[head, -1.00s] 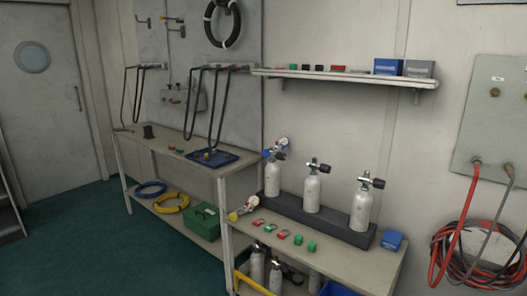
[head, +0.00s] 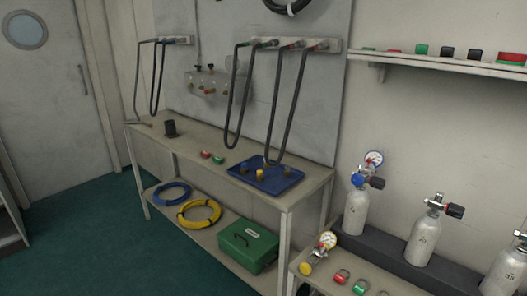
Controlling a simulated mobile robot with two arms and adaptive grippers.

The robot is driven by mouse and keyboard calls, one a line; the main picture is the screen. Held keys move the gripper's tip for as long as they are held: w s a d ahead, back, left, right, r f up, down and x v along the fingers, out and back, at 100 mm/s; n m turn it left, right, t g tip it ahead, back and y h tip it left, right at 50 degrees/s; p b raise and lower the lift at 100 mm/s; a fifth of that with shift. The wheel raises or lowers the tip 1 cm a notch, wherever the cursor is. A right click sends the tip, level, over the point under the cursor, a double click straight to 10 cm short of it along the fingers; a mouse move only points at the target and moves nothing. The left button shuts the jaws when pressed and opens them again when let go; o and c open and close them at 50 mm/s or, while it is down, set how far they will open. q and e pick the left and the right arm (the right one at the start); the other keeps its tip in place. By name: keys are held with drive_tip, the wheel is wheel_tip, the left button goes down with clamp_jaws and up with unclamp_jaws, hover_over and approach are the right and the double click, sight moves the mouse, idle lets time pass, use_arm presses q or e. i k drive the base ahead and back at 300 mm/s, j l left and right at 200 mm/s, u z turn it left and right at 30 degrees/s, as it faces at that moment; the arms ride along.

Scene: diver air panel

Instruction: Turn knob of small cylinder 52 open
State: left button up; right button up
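Three small silver cylinders stand upright in a dark rack (head: 385,252) on the low bench at the right. The left cylinder (head: 356,212) carries a gauge with a blue part (head: 373,160) on its valve and a dark knob (head: 377,182). The middle cylinder (head: 423,240) has a bare valve with a dark knob (head: 455,211) pointing right. The right cylinder (head: 503,272) is cut by the picture edge. Their number labels are too small to read surely, so I cannot tell which is 52. Neither of my grippers is in view.
A taller bench (head: 240,176) holds a blue tray (head: 264,180); a green box (head: 248,245) and hoses lie on its lower shelf. A wall shelf (head: 440,62) hangs above the cylinders. The green floor (head: 95,240) is clear.

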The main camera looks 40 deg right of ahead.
sight(377, 183)
drive_tip(key=i+z, duration=0.15)
drive_tip(key=i, duration=0.45)
drive_tip(key=i+z, duration=0.15)
drive_tip(key=i, duration=0.45)
drive_tip(key=i+j+z, duration=0.1)
drive_tip(key=i, duration=0.5)
drive_tip(key=i+z, duration=0.2)
drive_tip(key=z, duration=0.25)
drive_tip(key=i+z, duration=0.15)
drive_tip(key=z, duration=0.3)
drive_tip(key=i+j+z, duration=0.15)
drive_tip(key=z, duration=0.3)
drive_tip(key=i+j+z, duration=0.15)
drive_tip(key=z, duration=0.3)
